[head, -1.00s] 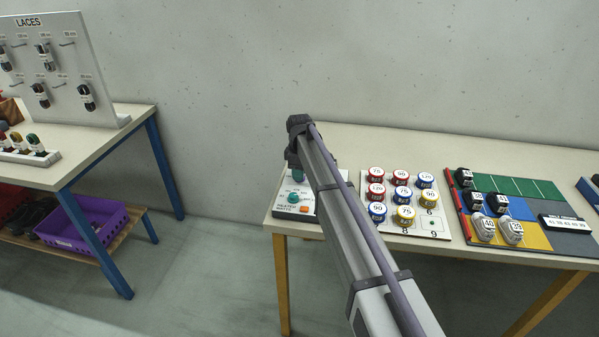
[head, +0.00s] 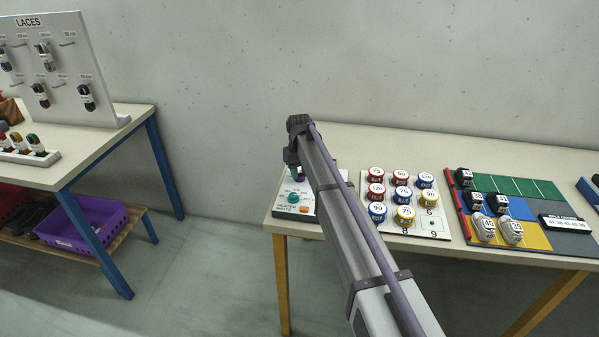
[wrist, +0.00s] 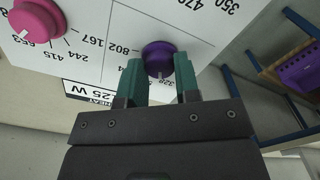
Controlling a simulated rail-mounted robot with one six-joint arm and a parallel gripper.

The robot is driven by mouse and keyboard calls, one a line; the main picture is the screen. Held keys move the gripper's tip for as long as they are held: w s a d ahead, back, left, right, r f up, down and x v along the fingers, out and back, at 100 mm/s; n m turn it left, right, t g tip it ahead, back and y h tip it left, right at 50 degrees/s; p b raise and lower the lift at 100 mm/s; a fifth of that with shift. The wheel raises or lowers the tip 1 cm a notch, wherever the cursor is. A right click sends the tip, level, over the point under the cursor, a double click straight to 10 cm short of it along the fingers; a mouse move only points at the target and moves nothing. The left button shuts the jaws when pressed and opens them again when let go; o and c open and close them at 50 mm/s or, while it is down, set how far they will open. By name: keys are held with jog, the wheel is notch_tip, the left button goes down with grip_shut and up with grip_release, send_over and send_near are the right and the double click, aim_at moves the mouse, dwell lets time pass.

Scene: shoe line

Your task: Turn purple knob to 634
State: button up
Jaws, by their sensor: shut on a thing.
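The purple knob (wrist: 158,57) is in the wrist view, on a white panel (wrist: 117,20) with printed numbers. My gripper (wrist: 159,68) has its two green fingers on either side of the knob, shut on it. A pale pointer mark shows on the knob's side nearest the gripper, close to a partly hidden number. I read 802 and 167 on the panel to the left of the knob, and 470 and 350 at the upper right. In the head view my gripper (head: 296,170) is at the control box, and a little purple shows beneath it.
A pink knob (wrist: 37,18) is to the left on the same panel. A board of lidded tins (head: 400,192) stands to the right. A purple crate (head: 84,222) is under the left table.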

aim_at(300, 174)
jog(key=m, duration=1.2)
jog(key=shift+m, duration=0.4)
dwell(0.3)
jog(key=o, duration=0.9)
jog(key=shift+o, duration=0.2)
notch_tip(300, 174, up, 11)
jog(key=p, duration=1)
jog(key=shift+p, duration=0.4)
